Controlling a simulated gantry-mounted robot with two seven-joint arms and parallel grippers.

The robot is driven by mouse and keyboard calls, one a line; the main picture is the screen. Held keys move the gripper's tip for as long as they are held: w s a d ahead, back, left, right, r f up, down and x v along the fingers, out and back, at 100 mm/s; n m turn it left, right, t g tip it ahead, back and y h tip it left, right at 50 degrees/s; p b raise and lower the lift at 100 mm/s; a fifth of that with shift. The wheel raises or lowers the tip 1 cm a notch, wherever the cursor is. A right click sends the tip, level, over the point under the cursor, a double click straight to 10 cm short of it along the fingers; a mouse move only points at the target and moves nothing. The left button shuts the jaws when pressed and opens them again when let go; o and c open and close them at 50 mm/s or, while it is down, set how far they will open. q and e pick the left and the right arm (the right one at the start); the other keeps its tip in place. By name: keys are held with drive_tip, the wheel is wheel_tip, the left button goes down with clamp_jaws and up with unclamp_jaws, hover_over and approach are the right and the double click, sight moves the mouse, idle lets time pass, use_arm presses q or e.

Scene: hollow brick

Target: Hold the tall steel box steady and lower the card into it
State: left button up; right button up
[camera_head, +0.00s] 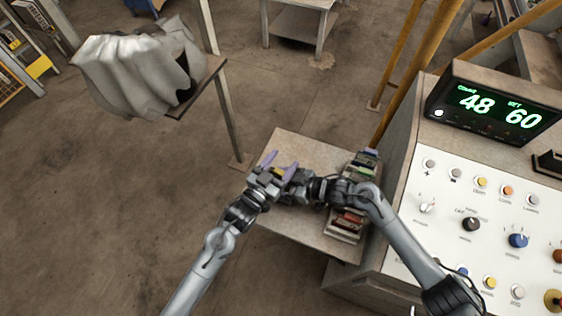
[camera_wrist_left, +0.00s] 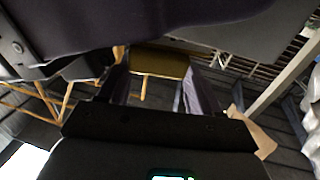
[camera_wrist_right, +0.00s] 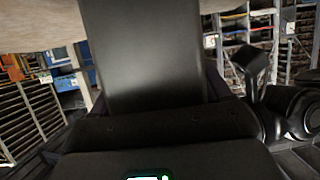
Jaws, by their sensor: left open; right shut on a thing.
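The tall steel box (camera_wrist_right: 150,55) shows as a smooth dark grey body between the fingers of my right gripper (camera_wrist_right: 155,100), which is shut on it. A yellow card (camera_wrist_left: 160,62) shows in the left wrist view, beyond and between the spread fingers of my left gripper (camera_wrist_left: 155,95). In the head view the left gripper (camera_head: 279,164) has purple fingers, is open, and has a small yellow patch between them. My right gripper (camera_head: 297,187) is close beside it. The box's opening is hidden, and I cannot tell whether the card is inside it.
Both grippers are over a small table (camera_head: 300,145). A row of books or boxes (camera_head: 347,222) lines its right side. A control console (camera_head: 480,210) with a lit display (camera_head: 495,108) stands at the right. A cloth-draped thing (camera_head: 130,75) is at upper left. Open floor lies left.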

drive_tip(key=shift+w+a+r, duration=0.2)
drive_tip(key=shift+a+r, duration=0.05)
drive_tip(key=shift+r, duration=0.35)
use_arm(q)
wheel_tip(320, 180, up, 11)
drive_tip(key=shift+s+d+f, duration=0.15)
drive_tip(key=shift+s+d, duration=0.1)
drive_tip(key=shift+s, duration=0.1)
use_arm(e)
drive_tip(key=shift+s+d+f, duration=0.2)
drive_tip(key=shift+f, duration=0.15)
drive_tip(key=o, duration=1.3)
drive_tip(key=shift+d, duration=0.1)
